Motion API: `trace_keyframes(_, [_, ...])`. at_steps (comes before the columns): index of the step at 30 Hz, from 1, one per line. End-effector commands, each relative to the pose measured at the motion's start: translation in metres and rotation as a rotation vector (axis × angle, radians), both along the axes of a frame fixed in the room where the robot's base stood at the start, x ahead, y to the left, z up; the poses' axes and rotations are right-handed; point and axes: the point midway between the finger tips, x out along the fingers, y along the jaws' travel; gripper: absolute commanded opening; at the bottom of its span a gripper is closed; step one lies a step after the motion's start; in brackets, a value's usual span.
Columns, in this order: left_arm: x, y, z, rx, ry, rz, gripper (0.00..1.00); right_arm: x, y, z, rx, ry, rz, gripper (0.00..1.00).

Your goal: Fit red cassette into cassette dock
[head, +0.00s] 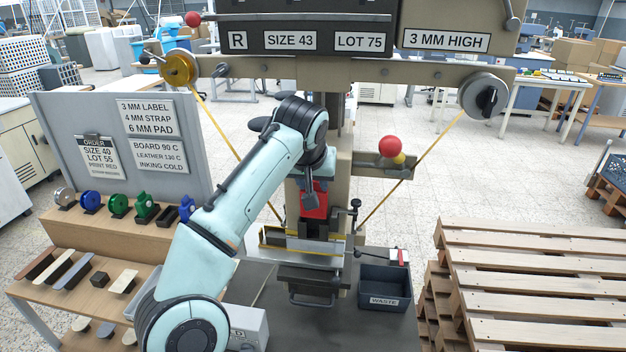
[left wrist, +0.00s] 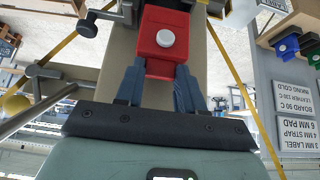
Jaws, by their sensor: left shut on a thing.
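The red cassette (head: 314,207) is at the front of the stamping press, partly hidden by my arm. In the left wrist view the cassette (left wrist: 160,27) is a red block with a round pale knob. My left gripper (head: 314,186) is shut on it; both blue-grey fingers (left wrist: 159,76) flank its near end. The cassette lines up with the beige press column (head: 345,170). The cassette dock cannot be made out clearly; I cannot tell whether the cassette is seated. My right gripper is not in view.
Below is the press bed (head: 315,262) with yellow-edged plates. A waste bin (head: 386,272) stands to its right, pallets (head: 540,260) farther right. Coloured rolls (head: 90,201) and pads lie on the left bench. Yellow ribbons (head: 425,160) run diagonally on both sides of the column.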

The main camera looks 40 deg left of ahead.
Motion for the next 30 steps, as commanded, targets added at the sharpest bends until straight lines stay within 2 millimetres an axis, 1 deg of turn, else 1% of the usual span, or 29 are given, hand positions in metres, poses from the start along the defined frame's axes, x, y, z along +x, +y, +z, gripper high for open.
trace_keyframes(30, [0.0006, -0.0002, 0.0010, 0.000, -0.001, 0.000, 0.15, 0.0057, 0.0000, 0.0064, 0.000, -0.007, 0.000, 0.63])
